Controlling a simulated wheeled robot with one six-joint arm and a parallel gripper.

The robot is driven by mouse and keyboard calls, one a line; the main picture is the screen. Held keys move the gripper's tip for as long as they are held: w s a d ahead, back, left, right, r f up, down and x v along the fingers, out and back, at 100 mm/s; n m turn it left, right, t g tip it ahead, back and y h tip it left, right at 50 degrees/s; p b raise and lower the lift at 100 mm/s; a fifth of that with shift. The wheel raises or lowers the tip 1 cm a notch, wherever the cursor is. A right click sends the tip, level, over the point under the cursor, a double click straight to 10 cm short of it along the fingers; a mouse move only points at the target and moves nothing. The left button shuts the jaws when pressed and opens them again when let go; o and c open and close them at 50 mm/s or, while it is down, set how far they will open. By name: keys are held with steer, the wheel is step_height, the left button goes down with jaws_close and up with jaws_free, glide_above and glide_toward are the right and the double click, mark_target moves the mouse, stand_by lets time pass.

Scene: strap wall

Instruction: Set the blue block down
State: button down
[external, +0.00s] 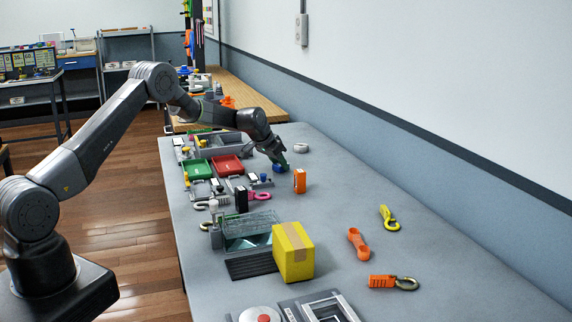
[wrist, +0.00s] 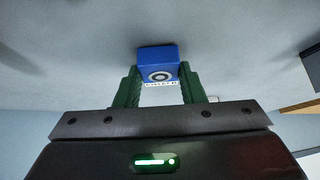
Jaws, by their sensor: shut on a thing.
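The blue block (wrist: 158,62) is between the green fingers of my gripper (wrist: 158,85) in the wrist view. A round ring mark and small lettering show on its face. In the external view my gripper (external: 277,160) is low at the far part of the grey table (external: 420,255), and the small blue block (external: 279,168) shows at its fingertips. My gripper is shut on the block. I cannot tell whether the block touches the table top.
An orange box (external: 299,181) stands just right of my gripper, and a white ring (external: 301,148) lies behind it. A red tray (external: 228,165) and a green tray (external: 197,169) are to the left. A yellow box (external: 293,252) stands nearer.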

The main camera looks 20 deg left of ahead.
steer(key=shift+f, duration=0.2)
steer(key=c, duration=0.9)
jaws_free()
steer(key=shift+r, duration=0.1)
steer(key=shift+r, duration=0.15)
steer(key=b+v, duration=0.2)
steer(key=v, duration=1)
